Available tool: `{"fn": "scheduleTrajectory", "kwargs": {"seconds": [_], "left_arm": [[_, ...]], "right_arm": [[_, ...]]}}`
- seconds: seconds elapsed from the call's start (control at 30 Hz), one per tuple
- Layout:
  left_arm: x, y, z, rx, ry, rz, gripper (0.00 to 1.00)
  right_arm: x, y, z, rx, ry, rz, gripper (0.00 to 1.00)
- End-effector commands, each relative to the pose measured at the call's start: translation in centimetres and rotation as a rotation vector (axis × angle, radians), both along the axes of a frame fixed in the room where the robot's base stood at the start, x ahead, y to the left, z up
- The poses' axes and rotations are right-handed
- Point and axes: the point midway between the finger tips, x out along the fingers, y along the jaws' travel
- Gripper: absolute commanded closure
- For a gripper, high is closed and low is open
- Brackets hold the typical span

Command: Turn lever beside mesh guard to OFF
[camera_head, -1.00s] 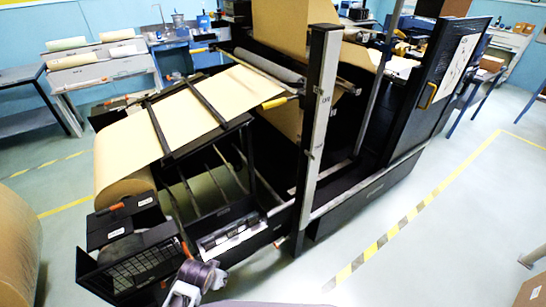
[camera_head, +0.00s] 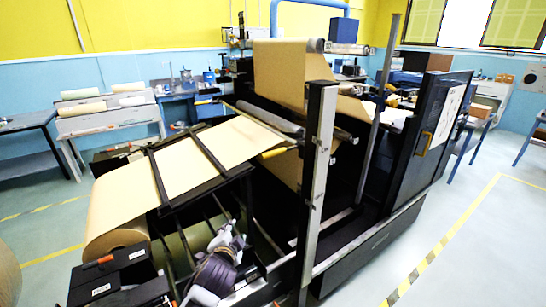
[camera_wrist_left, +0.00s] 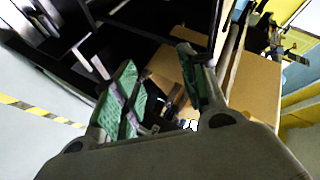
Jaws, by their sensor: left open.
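My left gripper (camera_head: 226,240) is in front of the kraft machine, over its lower front frame. In the left wrist view its two green-padded fingers (camera_wrist_left: 160,88) are apart with nothing held between them. An orange handle (camera_head: 105,259) lies on the black box at the machine's front left corner, left of my gripper. I cannot tell whether this is the task's lever. The mesh guard is not clearly visible now; that corner is cut by the lower picture edge. No OFF mark is readable. My right gripper is not in view.
The kraft roll (camera_head: 118,241) feeds a paper web (camera_head: 185,165) over black bars, above and left of my gripper. A grey upright post (camera_head: 318,165) stands right of it. A dark cabinet door (camera_head: 438,125) is farther right. Clear floor (camera_head: 480,255) lies at the right.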

Motion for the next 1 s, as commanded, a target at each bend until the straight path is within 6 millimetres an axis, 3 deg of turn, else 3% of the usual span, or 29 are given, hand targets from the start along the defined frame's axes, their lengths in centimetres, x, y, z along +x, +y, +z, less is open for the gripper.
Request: {"fn": "scheduleTrajectory", "kwargs": {"seconds": [0.3, 0.6, 0.8, 1.0], "left_arm": [[5.4, -4.0, 7.7, 0.283, -0.269, -0.152, 0.57], [8.5, -8.1, 13.9, 0.557, -0.495, -0.267, 0.57], [9.2, -9.5, 15.6, 0.65, -0.564, -0.301, 0.57], [9.2, -9.7, 15.8, 0.662, -0.574, -0.306, 0.57]], "right_arm": [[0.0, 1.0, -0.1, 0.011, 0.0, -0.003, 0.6], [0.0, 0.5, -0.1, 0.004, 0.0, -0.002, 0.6], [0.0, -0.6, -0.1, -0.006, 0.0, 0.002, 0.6], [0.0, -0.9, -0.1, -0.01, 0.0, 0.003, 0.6]]}}
